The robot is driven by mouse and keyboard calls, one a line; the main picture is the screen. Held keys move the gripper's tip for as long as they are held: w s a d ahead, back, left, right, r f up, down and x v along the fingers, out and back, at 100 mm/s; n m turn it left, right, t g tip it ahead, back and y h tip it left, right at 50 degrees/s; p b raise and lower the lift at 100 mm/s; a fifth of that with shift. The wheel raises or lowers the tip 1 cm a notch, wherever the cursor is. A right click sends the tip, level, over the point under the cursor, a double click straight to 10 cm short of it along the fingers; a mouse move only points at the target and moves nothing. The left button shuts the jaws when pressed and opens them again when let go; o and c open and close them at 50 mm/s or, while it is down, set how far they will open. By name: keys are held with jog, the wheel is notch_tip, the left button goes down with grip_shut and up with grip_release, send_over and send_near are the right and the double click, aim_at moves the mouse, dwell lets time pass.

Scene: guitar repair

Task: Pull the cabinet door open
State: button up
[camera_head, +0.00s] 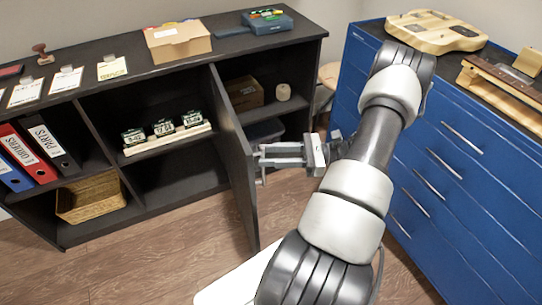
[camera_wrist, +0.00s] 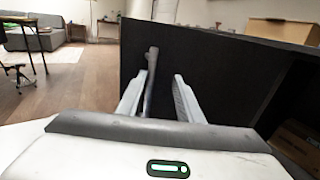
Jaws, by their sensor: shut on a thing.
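The black cabinet door (camera_head: 232,150) stands swung out from the cabinet front, so its compartment shows open. In the wrist view the door (camera_wrist: 215,70) is a dark panel close ahead. My gripper (camera_head: 262,155) comes from the right and is shut on the bar handle (camera_wrist: 151,75) on the door's outer face. The handle runs between my two fingers (camera_wrist: 155,100) in the wrist view. In the head view the fingers mostly hide it.
The black cabinet (camera_head: 165,70) holds binders, a wicker basket (camera_head: 90,197), small boxes and a cardboard box (camera_head: 243,93). A blue drawer unit (camera_head: 440,170) stands close to the right of my arm. Wooden floor (camera_head: 160,260) lies clear before the cabinet.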

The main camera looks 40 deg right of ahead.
jog(key=shift+s+d, duration=0.1)
dwell(0.3)
jog(key=v, duration=1.7)
jog(key=shift+s+p, duration=0.15)
jog(key=shift+p, duration=0.3)
